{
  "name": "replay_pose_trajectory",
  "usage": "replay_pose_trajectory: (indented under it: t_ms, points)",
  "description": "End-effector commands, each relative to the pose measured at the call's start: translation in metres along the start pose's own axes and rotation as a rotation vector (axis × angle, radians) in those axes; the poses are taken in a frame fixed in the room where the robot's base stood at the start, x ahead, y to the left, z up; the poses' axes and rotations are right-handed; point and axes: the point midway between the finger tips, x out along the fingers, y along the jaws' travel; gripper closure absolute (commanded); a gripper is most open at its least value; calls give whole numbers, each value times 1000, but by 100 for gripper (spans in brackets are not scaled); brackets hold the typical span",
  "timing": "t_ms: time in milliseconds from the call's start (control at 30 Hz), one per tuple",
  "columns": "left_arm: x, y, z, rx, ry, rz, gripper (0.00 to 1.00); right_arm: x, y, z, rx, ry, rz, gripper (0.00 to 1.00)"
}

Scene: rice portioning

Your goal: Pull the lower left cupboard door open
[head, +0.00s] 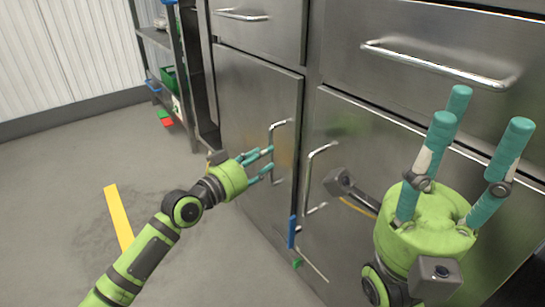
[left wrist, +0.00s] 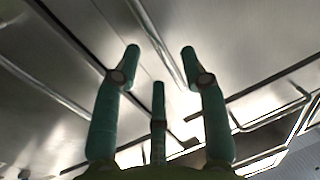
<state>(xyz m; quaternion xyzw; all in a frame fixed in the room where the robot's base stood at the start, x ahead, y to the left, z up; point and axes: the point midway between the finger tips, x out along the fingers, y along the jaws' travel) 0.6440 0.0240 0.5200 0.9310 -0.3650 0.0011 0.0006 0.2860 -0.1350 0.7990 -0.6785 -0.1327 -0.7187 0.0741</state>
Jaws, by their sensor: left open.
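The lower left cupboard door (head: 245,105) is a grey steel panel that looks shut. Its upright bar handle (head: 273,135) is near its right edge. My left gripper (head: 268,162) is open, with its teal fingers at the lower part of this handle. I cannot tell whether they touch it. In the left wrist view, a bar handle (left wrist: 163,48) runs between the spread fingertips of my left gripper (left wrist: 160,55). My right gripper (head: 480,115) is in front of the right-hand door, its fingers spread and pointing up, with nothing between them.
The right lower door (head: 355,150) has its own upright handle (head: 308,165). Drawers with bar handles (head: 440,65) are above. A dark shelf rack (head: 185,65) stands left of the cupboard. A yellow strip (head: 118,215) marks the floor, which is open at the left.

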Motion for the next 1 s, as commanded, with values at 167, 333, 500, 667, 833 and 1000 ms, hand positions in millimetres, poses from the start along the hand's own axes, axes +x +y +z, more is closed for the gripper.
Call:
replay_pose_trajectory:
  t_ms: [167, 333, 500, 667, 833, 1000]
  points:
    - [27, 0, 3, 0, 0, 0, 57, 4, -2, -5, -5, 41, -12, 60]
    - [38, 0, 2, 1, -1, 0, 57, 8, -3, -7, -7, 57, -18, 60]
    - [40, 0, 1, 1, -2, -1, 57, 10, -3, -7, -8, 58, -19, 60]
    - [40, 0, 1, 1, -2, -1, 81, 10, -3, -7, -8, 58, -19, 60]
    - [40, 0, 1, 1, -2, -1, 100, 10, -3, -7, -7, 58, -19, 60]
    - [38, -1, 2, 1, -2, 1, 100, 8, -3, -6, -7, 57, -19, 60]
